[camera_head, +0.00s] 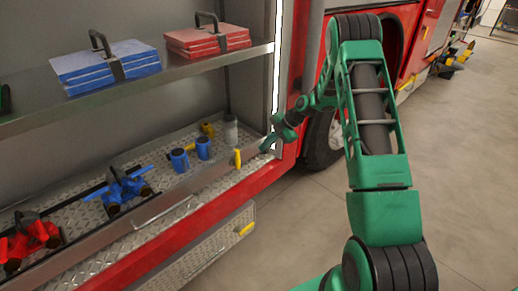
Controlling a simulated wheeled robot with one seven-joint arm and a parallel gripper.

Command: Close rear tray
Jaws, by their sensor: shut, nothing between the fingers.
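A diamond-plate tray (206,184) lies in the open compartment of the red truck, with a metal front edge and a yellow latch (237,158) near its right end. Lower down, a second diamond-plate panel (205,258) with another yellow latch (246,229) shows under the red sill. I cannot tell which of the two is the rear tray, nor how far either is pulled out. My gripper (266,147) is shut and empty near the right end of the upper tray, by the compartment's right post. I cannot tell whether it touches anything.
Blue and red tool-like items and several small cylinders (203,148) sit on the upper tray. Above it, a shelf (200,70) holds blue (108,68) and red (206,40) bundles. A truck wheel (325,140) stands behind my arm.

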